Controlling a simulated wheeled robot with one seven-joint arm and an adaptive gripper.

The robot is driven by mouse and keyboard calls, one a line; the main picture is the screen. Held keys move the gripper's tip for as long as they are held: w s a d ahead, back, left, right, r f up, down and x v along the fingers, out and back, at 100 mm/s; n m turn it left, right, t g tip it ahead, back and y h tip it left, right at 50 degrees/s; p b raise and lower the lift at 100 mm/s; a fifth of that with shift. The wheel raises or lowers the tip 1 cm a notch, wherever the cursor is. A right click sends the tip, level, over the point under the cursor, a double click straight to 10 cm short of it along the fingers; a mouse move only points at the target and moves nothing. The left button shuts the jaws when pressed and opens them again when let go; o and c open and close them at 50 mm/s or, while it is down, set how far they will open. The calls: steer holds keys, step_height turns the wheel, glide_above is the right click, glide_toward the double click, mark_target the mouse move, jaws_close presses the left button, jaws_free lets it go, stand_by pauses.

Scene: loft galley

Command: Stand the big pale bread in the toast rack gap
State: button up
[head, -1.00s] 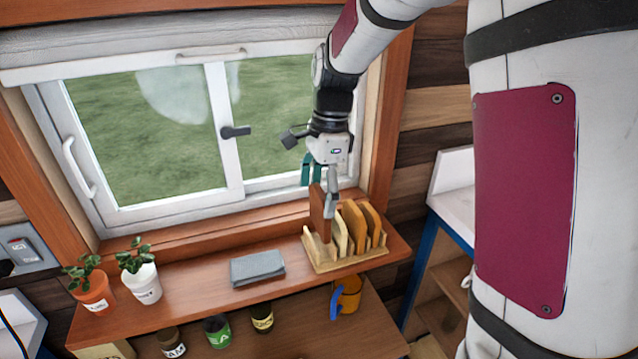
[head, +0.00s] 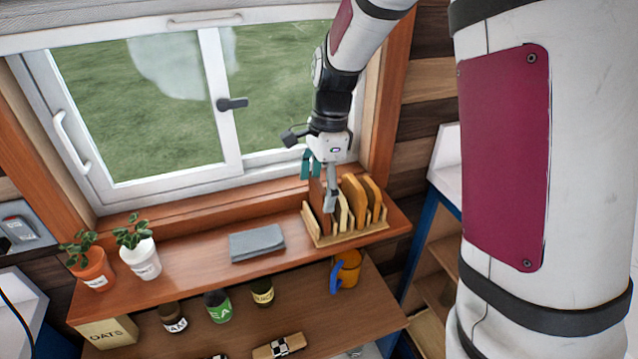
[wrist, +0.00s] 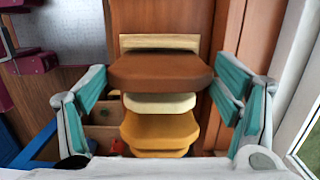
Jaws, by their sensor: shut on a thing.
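The toast rack (head: 347,238) is pale wood with upright dividers and stands at the right end of the window shelf. My gripper (head: 328,182) is above its left end, pointing down, shut on a brown bread slice (head: 317,198). The slice stands upright in the leftmost part of the rack; a finger partly hides it. I cannot tell whether it touches the rack's base. In the wrist view the brown slice (wrist: 160,70) lies between the teal fingers. A pale cream slice (wrist: 160,103) stands just beyond it, then golden-orange bread (wrist: 160,130).
A folded grey cloth (head: 257,242) lies left of the rack. Two potted plants, orange (head: 95,270) and white (head: 141,259), stand at the shelf's left end. The window frame (head: 372,120) rises close behind my arm. Jars and an orange mug (head: 347,270) are on the lower shelf.

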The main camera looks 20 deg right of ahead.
steer(key=o, duration=1)
steer(key=shift+r, duration=0.1)
step_height(320, 180, up, 11)
steer(key=d, duration=0.1)
steer(key=s+r+n+t, duration=0.2)
steer(key=s+n, duration=0.7)
steer(key=s, duration=0.2)
steer(key=s+a+r+n+t+h, duration=0.1)
steer(key=s+r+n+t, duration=0.1)
steer(key=s+n, duration=0.7)
steer(key=shift+s+t, duration=0.8)
steer(key=shift+s, duration=0.25)
